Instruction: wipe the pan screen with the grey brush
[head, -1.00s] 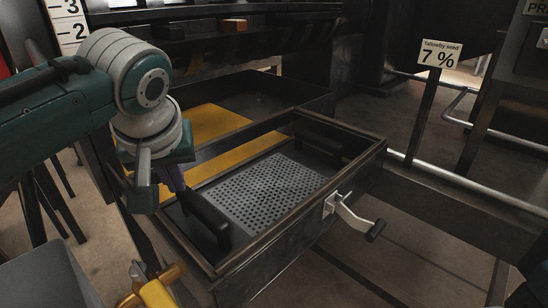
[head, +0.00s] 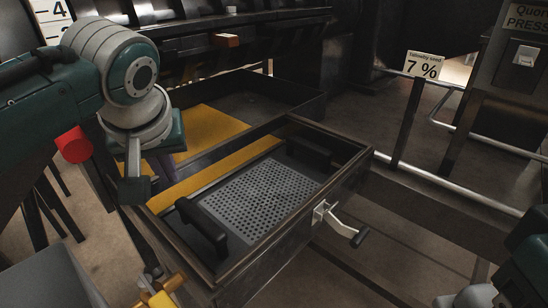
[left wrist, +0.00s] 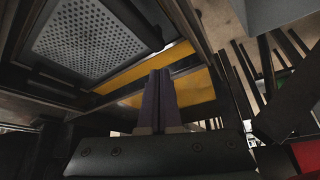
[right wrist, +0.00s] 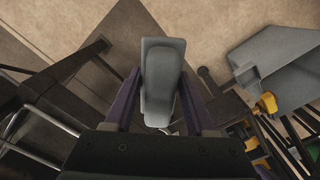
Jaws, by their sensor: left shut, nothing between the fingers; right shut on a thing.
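The pan screen (head: 262,200) is a grey perforated plate lying in an open dark pan with a black handle (head: 202,228) at its near left end and another (head: 310,152) at its far end. It also shows in the left wrist view (left wrist: 90,38). My left gripper (left wrist: 160,72) is shut and empty, beside the pan's left side; its fingertips are mostly hidden in the head view. My right gripper is shut on the grey brush (right wrist: 162,85), seen in the right wrist view between its purple fingers. The brush's bristles are not visible.
A white lever with a dark grip (head: 340,222) sticks out from the pan's front right side. A yellow surface (head: 205,130) lies behind the pan. A "7 %" sign (head: 422,65) stands on a post at right. A metal rail (head: 450,185) runs along the right.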

